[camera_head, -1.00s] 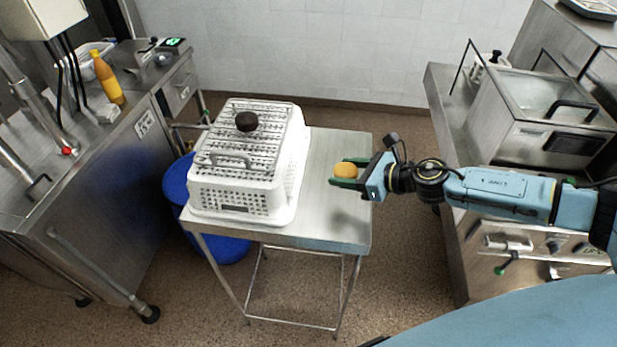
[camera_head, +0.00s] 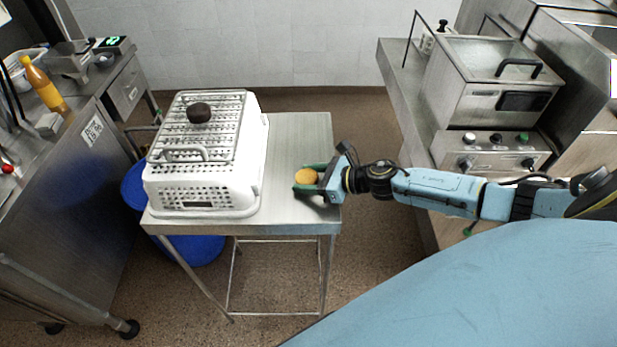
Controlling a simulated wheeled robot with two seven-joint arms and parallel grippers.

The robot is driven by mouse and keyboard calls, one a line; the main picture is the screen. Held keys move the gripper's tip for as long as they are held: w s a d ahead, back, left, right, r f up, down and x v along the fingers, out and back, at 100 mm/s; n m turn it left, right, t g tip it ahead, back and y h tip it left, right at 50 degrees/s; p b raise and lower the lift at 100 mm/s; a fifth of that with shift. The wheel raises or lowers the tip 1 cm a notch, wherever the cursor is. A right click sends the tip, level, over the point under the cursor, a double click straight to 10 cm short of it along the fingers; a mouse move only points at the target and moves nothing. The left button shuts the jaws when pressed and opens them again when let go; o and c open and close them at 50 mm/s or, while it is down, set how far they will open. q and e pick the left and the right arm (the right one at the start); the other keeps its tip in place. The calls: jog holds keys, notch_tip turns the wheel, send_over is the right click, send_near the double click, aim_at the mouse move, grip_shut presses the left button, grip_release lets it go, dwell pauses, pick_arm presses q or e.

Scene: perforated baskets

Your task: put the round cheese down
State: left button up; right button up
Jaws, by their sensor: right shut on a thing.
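The round cheese (camera_head: 306,176) is a small orange-yellow disc at the right side of the steel table (camera_head: 297,135). My right gripper (camera_head: 308,181) reaches in from the right and is shut on the cheese, with its dark green fingers on either side of it. The cheese shows over the table top near the right edge; whether it touches the surface I cannot tell. My left gripper is not in view.
A white perforated basket (camera_head: 203,198) fills the left of the table, with a metal rack and a dark round object (camera_head: 199,112) on top. Bare table lies between basket and gripper. A blue bin (camera_head: 190,250) stands below. Steel counters flank both sides.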

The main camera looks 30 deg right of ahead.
jog(key=o, duration=1)
jog(key=shift+f, duration=0.1)
jog(key=shift+r+p, duration=0.3)
jog(key=b+v, duration=0.2)
jog(key=v, duration=1)
